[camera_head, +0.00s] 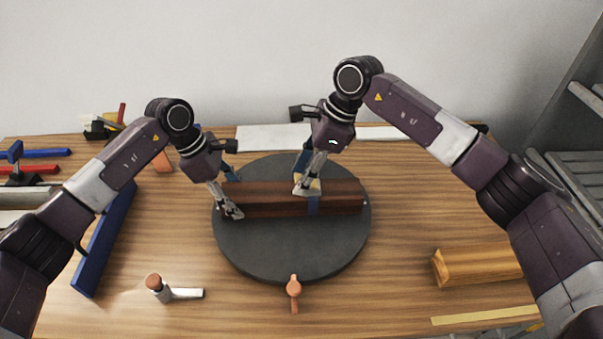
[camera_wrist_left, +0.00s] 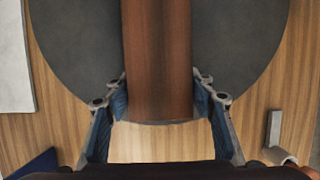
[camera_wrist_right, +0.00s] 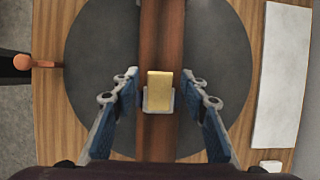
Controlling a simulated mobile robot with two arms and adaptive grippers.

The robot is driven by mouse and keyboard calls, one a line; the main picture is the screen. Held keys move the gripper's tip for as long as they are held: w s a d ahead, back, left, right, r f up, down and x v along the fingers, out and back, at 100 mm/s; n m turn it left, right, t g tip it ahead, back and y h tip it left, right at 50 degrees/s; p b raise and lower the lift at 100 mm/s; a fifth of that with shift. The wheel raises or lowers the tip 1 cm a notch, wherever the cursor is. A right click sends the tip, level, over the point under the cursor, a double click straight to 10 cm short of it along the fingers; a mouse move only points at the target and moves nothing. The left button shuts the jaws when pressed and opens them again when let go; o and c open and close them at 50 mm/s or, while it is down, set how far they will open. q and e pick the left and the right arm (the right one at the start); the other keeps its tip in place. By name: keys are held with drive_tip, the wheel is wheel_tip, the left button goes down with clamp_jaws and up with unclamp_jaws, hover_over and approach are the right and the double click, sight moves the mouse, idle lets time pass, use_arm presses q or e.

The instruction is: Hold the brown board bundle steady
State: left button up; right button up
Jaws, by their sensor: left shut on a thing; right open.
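The brown board bundle (camera_head: 265,208) lies across the round dark turntable (camera_head: 290,252). A blue band (camera_head: 313,206) wraps it right of its middle. My left gripper (camera_head: 231,200) is shut on the bundle's left end; in the left wrist view its fingers (camera_wrist_left: 160,100) press both sides of the bundle (camera_wrist_left: 157,60). My right gripper (camera_head: 306,182) is open above the bundle near the band. In the right wrist view its fingers (camera_wrist_right: 160,98) stand apart on either side of the bundle (camera_wrist_right: 161,140), with a yellow block in a pale holder (camera_wrist_right: 159,88) between them on top.
An orange-handled lever (camera_head: 294,290) stands at the turntable's front edge. A tool with an orange knob (camera_head: 155,283) lies front left. A long blue bar (camera_head: 104,242) lies at left, a wooden block (camera_head: 478,265) at right. Bare table lies right of the turntable.

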drive_tip(key=shift+f, duration=0.1)
clamp_jaws()
drive_tip(key=shift+a+f+h, duration=0.15)
drive_tip(key=shift+a+h, duration=0.2)
drive_tip(key=shift+h, duration=0.35)
drive_tip(key=shift+a+f+h, duration=0.15)
drive_tip(key=shift+f+h, duration=0.25)
drive_tip(key=shift+h, duration=0.4)
drive_tip(key=shift+a+f+h, duration=0.15)
drive_tip(key=shift+f+h, duration=0.2)
drive_tip(key=shift+h, duration=0.45)
unclamp_jaws()
drive_tip(key=shift+r, duration=0.1)
